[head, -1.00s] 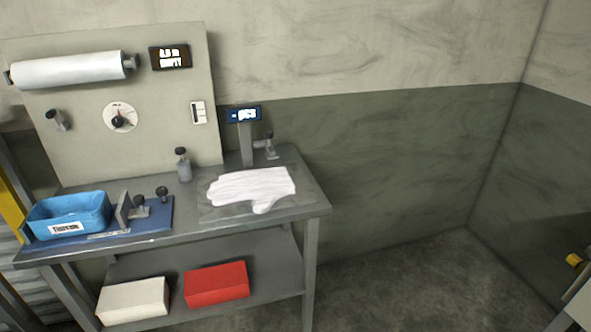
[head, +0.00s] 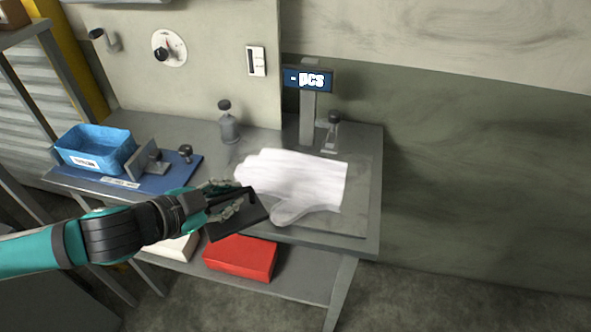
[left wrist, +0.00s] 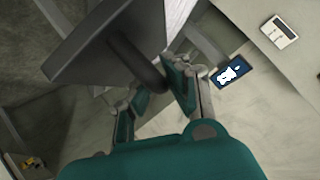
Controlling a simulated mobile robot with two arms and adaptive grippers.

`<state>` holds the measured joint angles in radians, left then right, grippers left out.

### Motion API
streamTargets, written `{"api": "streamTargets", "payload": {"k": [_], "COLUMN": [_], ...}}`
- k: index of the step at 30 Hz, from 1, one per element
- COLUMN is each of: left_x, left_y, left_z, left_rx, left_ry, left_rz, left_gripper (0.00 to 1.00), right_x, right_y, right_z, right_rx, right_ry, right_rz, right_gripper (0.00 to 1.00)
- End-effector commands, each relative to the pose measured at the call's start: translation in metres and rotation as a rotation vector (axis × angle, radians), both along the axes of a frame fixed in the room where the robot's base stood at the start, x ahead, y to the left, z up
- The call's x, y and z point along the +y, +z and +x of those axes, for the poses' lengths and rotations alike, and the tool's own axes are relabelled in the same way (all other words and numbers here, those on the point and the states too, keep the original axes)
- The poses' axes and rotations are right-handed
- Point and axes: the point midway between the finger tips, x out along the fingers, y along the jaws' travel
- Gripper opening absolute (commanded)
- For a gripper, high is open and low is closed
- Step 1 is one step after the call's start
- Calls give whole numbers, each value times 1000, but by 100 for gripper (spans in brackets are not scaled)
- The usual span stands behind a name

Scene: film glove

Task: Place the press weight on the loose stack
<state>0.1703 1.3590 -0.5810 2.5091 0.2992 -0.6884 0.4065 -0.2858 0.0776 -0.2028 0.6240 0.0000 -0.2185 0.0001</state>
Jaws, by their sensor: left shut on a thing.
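The loose stack (head: 300,178) is a pile of white glove-shaped films lying flat on the right part of the bench, its thumb toward the front. My left gripper (head: 232,197) is at the stack's front left. It is shut on the press weight (head: 240,222), a dark flat plate held tilted at the bench's front edge in the head view. In the left wrist view the fingers (left wrist: 158,84) are around the dark bar handle (left wrist: 135,62) of the plate (left wrist: 100,38). I cannot tell the exact height of the plate above the bench. My right gripper is not in view.
A pcs display (head: 309,79) on a post and a small knobbed fixture (head: 332,130) stand behind the stack. A knobbed grey weight (head: 229,124) stands behind left. A blue bin (head: 95,148) and a blue board (head: 183,178) are at left. A red box (head: 241,258) is below.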

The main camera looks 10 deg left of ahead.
Motion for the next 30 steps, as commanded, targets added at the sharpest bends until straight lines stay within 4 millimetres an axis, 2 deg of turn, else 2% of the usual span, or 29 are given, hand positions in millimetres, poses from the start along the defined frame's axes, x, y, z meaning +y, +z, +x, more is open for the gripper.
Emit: {"api": "streamTargets", "payload": {"k": [5, 8, 15, 21, 25, 30], "left_x": [-1, -7, -21, -30, -33, -34], "left_y": [6, 8, 2, -4, -8, -16], "left_z": [20, 42, 101, 142, 155, 158], "left_rx": [-8, -10, -8, -7, -6, -3], "left_ry": [5, 3, 1, 2, -1, 1], "left_rz": [-12, -13, -10, -6, -6, -5], "left_gripper": [0, 0, 0, 0, 0, 0], "right_x": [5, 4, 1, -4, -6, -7], "right_y": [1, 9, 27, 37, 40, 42], "right_z": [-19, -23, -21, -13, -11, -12], "right_rx": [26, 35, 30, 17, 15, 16], "right_ry": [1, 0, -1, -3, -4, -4], "right_rz": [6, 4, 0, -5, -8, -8], "right_gripper": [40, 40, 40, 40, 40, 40]}}
